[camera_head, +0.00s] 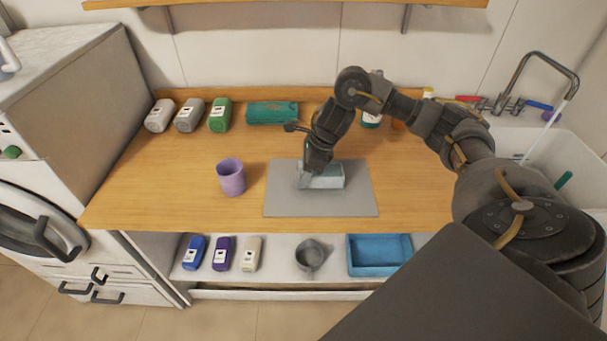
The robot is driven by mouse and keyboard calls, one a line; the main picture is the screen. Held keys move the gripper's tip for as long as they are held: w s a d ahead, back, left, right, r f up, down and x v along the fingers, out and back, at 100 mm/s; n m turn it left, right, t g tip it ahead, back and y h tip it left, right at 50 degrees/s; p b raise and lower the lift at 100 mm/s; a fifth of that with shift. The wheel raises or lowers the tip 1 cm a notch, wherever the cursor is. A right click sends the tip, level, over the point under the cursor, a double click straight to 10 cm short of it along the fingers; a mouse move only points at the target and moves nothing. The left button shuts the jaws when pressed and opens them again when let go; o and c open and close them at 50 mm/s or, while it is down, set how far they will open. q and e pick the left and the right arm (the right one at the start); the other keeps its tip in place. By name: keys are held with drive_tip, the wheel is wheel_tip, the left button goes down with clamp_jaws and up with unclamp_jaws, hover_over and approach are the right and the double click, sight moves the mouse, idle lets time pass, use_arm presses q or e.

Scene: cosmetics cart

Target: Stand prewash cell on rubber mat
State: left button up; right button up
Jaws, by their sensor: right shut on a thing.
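The grey rubber mat (282,203) lies flat on the wooden counter. My right gripper (314,174) points down over the middle of the mat. It is shut on a pale grey-green, box-shaped piece (334,180), which I take to be the prewash cell. The cell is low and wider than it is tall in this view, and it is over the mat. The gripper hides its left part and upper edge. I cannot tell whether its underside touches the mat. My left gripper is not in view.
A purple cup (231,179) stands left of the mat. Several bottles (188,115) and a green pack (272,113) are along the back. A blue tray (379,255) and grey pot (310,257) are on the shelf below. A sink (545,150) is at right.

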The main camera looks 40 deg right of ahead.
drive_tip(key=shift+f, duration=0.7)
drive_tip(key=shift+f, duration=0.2)
drive_tip(key=o, duration=1.1)
drive_tip(key=shift+r, duration=0.1)
